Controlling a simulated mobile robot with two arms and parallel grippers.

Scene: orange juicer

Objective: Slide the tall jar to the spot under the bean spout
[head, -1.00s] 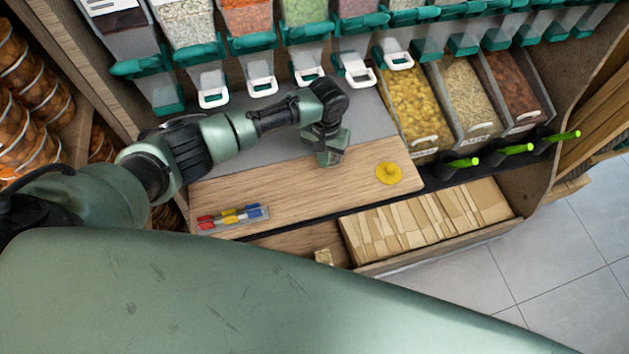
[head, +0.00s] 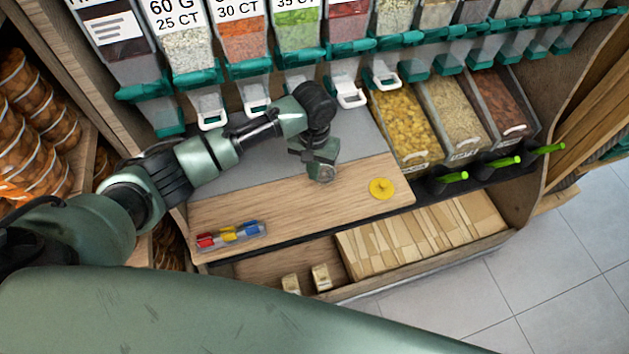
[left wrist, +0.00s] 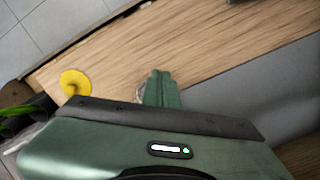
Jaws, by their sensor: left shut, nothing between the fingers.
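My left gripper (head: 322,172) is over the wooden board (head: 260,205), near its back edge, with its fingers pointing down. In the left wrist view its green fingers (left wrist: 162,88) are together, with nothing between them. A small pale, rounded bit (left wrist: 139,93) shows beside the fingers there; it may be part of the tall jar, but I cannot tell. No whole jar is clearly visible; the gripper may hide it. A row of clear dispensers with teal spouts stands behind, one holding green contents (head: 297,30). I cannot tell which is the bean spout. My right gripper is not in view.
A yellow disc (head: 381,188) lies on the board's right side, and a small tray with coloured clips (head: 230,235) at its front left. Open bins (head: 405,125) stand at right. Green-handled tools (head: 505,161) stick out of the dark front rail. The board's middle is mostly clear.

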